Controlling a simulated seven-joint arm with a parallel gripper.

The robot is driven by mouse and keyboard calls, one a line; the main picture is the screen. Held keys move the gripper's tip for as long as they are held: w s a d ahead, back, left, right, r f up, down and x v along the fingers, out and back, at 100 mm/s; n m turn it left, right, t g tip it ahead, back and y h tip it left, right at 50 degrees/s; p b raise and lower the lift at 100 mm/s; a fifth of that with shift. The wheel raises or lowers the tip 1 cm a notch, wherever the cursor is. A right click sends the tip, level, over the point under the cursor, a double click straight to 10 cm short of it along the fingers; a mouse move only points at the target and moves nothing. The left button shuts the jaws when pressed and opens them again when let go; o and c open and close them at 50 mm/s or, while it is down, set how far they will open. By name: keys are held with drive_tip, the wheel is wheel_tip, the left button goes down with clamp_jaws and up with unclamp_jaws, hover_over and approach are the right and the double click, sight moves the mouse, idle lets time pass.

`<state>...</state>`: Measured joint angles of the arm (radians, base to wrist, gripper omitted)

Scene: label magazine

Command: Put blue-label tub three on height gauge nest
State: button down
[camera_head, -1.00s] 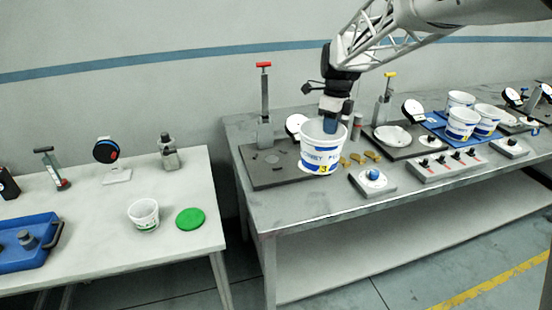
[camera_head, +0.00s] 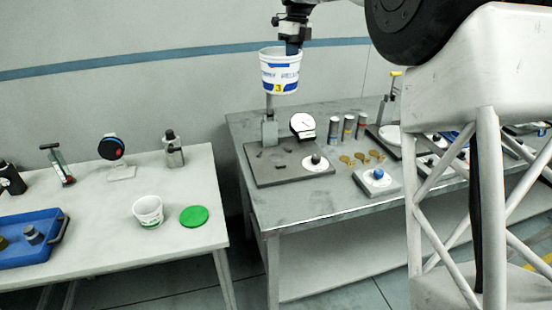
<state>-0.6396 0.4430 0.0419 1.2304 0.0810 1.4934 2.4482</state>
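The blue-label tub three (camera_head: 281,72), white with blue print and a yellow "3" patch, hangs upright in the air above the left part of the grey bench. My gripper (camera_head: 292,46) is shut on its rim from above. Below it is a dark base plate (camera_head: 268,178) with a post (camera_head: 270,131), a white dial (camera_head: 303,125) and a white disc with a black knob (camera_head: 316,163). The tub hides the top of that post. A second station with a yellow-handled post (camera_head: 393,88) stands farther right. I cannot tell which holds the height gauge nest.
My arm covers the bench's right side. The left table holds a white cup (camera_head: 148,211), green lid (camera_head: 194,216), bottle (camera_head: 173,150) and blue tray (camera_head: 32,258).

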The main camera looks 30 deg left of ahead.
drive_tip(key=shift+w+a+r, duration=0.2)
drive_tip(key=shift+a+r, duration=0.45)
drive_tip(key=shift+a, duration=0.15)
wheel_tip(320, 180, down, 24)
idle(0.6)
drive_tip(key=shift+f, duration=2)
drive_tip(key=shift+f, duration=0.15)
drive_tip(key=c, duration=1.3)
unclamp_jaws()
drive_tip(key=shift+c, duration=0.2)
wheel_tip(320, 180, up, 12)
drive_tip(key=w, duration=0.1)
drive_tip(key=shift+d, duration=0.15)
